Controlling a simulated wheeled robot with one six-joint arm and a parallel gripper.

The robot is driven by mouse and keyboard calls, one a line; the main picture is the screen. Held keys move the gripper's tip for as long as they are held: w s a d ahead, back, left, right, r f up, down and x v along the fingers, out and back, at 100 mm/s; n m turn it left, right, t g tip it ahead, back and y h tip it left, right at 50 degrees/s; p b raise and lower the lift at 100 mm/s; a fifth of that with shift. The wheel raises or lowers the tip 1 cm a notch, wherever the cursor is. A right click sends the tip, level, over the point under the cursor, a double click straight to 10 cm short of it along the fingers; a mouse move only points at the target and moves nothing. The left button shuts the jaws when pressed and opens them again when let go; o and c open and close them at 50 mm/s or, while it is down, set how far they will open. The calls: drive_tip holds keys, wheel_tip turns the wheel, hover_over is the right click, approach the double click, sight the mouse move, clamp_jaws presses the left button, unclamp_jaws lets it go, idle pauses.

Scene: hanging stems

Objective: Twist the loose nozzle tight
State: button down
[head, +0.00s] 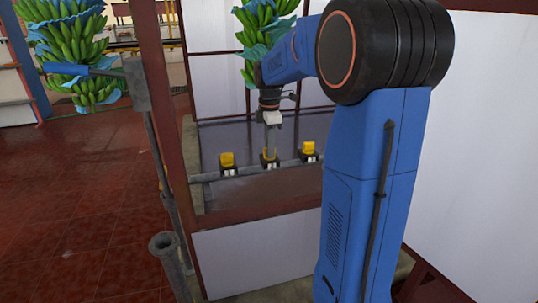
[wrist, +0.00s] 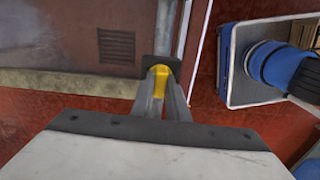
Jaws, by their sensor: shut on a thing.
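Three yellow nozzles on dark mounts sit along a grey pipe (head: 247,170) in the head view: a left one (head: 227,159), a middle one (head: 268,155) and a right one (head: 308,148). My gripper (head: 270,148) reaches down from above onto the middle nozzle. In the wrist view my gripper (wrist: 160,88) has its two grey fingers closed about the yellow nozzle (wrist: 159,70), with a dark piece beyond it. The fingers hide part of the nozzle. I cannot tell from these frames which nozzle is loose or how far it is turned.
A brown post (head: 158,95) rises to the left. Banana bunches (head: 65,40) hang at the upper left, and another (head: 258,35) hangs near my arm. Red tiled floor (head: 80,200) is open at left.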

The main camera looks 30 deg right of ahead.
drive_tip(key=shift+f+n, duration=0.1)
drive_tip(key=shift+n, duration=0.6)
drive_tip(key=c, duration=1.6)
unclamp_jaws()
drive_tip(key=shift+c, duration=0.2)
drive_tip(key=shift+o, duration=0.3)
drive_tip(key=o, duration=0.4)
